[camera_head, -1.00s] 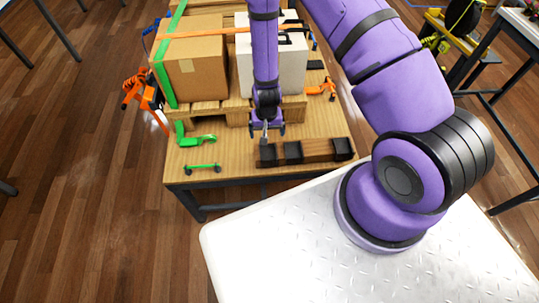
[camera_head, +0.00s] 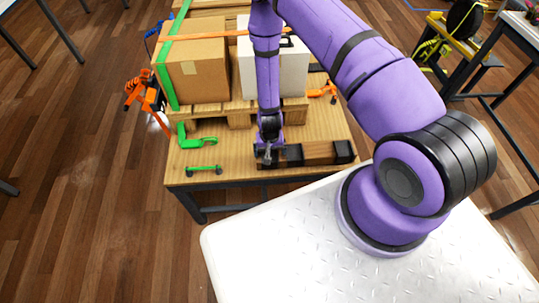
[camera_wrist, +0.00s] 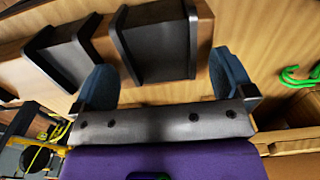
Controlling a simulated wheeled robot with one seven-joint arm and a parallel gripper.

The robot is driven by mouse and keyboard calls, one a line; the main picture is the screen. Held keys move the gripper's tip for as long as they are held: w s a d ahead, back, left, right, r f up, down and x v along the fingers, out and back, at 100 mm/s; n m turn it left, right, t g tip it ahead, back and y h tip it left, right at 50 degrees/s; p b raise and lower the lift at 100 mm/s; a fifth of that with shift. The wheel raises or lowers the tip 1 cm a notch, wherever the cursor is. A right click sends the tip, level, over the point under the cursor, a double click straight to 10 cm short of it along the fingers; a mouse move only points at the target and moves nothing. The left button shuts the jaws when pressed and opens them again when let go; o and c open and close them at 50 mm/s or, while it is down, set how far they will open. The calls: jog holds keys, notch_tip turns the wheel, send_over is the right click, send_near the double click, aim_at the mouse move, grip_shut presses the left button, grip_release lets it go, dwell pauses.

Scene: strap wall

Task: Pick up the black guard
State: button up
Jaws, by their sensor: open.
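Black guards sit on a wooden beam (camera_head: 318,153) near the table's front edge. The one at the beam's left end is mostly hidden by my gripper (camera_head: 268,154) in the head view. In the wrist view this black guard (camera_wrist: 155,45) is a dark, raised-edged piece lying ahead of and between the two blue fingers. My gripper (camera_wrist: 163,66) is open, and I see no clear grip on it. A second black guard (camera_head: 293,154) is beside it, also in the wrist view (camera_wrist: 67,57). Another black guard (camera_head: 343,151) is at the right end.
A green ratchet piece (camera_head: 197,142) and a small green bar (camera_head: 204,169) lie to the left on the table. A cardboard box (camera_head: 197,72) and a white box (camera_head: 287,70) stand on a pallet behind. An orange piece (camera_head: 325,92) lies right of the pallet.

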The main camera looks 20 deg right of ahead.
jog(key=shift+f, duration=0.7)
jog(key=shift+c, duration=0.2)
jog(key=c, duration=0.9)
jog(key=shift+r, duration=0.1)
jog(key=shift+s+a+r, duration=0.15)
jog(key=shift+s+r, duration=0.1)
jog(key=shift+r, duration=0.05)
jog(key=s+a+r, duration=0.4)
jog(key=s+r, duration=0.3)
jog(key=s, duration=0.5)
jog(key=shift+s+r, duration=0.15)
jog(key=shift+s, duration=0.25)
